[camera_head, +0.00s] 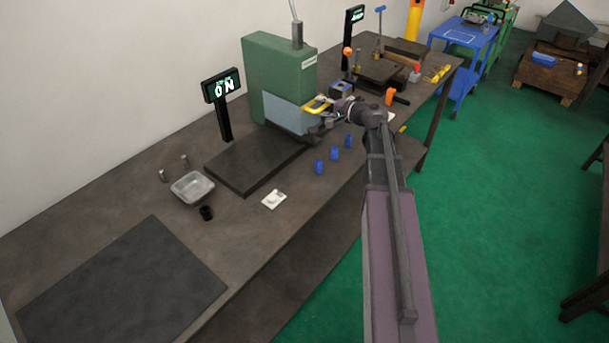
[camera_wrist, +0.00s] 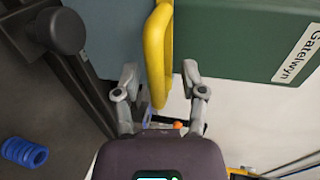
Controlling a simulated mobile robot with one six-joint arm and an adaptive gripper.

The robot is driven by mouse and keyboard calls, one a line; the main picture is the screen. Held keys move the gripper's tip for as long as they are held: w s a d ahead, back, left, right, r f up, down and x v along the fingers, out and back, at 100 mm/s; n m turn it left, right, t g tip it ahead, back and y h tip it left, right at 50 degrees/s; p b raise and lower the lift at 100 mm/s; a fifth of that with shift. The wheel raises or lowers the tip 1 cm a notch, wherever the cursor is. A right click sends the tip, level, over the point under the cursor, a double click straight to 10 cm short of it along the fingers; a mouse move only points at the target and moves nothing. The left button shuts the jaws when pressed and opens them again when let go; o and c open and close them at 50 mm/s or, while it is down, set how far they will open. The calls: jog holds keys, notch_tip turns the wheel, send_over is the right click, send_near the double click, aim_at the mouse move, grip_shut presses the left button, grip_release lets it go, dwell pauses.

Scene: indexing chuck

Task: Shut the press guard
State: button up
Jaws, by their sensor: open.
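The green press (camera_head: 278,75) stands on the bench against the wall. Its grey-blue guard panel (camera_head: 287,117) covers the lower part of the front, above a dark base plate, and also shows in the wrist view (camera_wrist: 112,38). A yellow handle (camera_head: 316,103) sticks out from the guard's right end. My gripper (camera_head: 322,123) is at this handle. In the wrist view my gripper (camera_wrist: 160,75) is open, with one finger on each side of the yellow handle (camera_wrist: 155,50) and gaps visible. How far the guard is open cannot be told clearly.
Several small blue parts (camera_head: 335,154) stand on the bench in front of the press. A metal tray (camera_head: 192,187), a white piece (camera_head: 274,199) and a dark mat (camera_head: 125,285) lie to the left. A lit display post (camera_head: 224,105) stands left of the press.

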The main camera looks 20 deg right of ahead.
jog(key=shift+r+p, duration=4.15)
jog(key=shift+r, duration=0.2)
jog(key=p+v, duration=0.3)
jog(key=v, duration=1.1)
jog(key=s+a+f+n+g+h+b, duration=0.1)
jog(key=s+a+f+n+g+h, duration=0.1)
jog(key=a+f, duration=0.4)
jog(key=s+a+f+n+g+h+b, duration=0.1)
jog(key=s+a+f+n+g, duration=0.3)
jog(key=a, duration=0.4)
jog(key=s+a+f+n+g+h+b, duration=0.2)
jog(key=s+a+f+n+g, duration=0.1)
jog(key=a+f, duration=0.4)
jog(key=shift+s+a+f+g+h, duration=0.15)
jog(key=shift+s+f+g, duration=0.1)
jog(key=shift+s+g, duration=0.3)
jog(key=shift+s+a+f+g+h, duration=0.15)
jog(key=shift+s+f+g, duration=0.15)
jog(key=shift+g, duration=0.45)
jog(key=shift+s+a+f+n+g+h+b, duration=0.2)
jog(key=shift+s+f+n+g+h+b, duration=0.1)
jog(key=shift+s+n+h, duration=0.25)
jog(key=shift+s+a+f+n+g+h+b, duration=0.25)
jog(key=shift+s+f+h, duration=0.1)
jog(key=shift+s, duration=0.25)
jog(key=shift+s+f+n+h, duration=0.15)
jog(key=shift+s+n+h, duration=0.15)
jog(key=shift+s+h, duration=0.3)
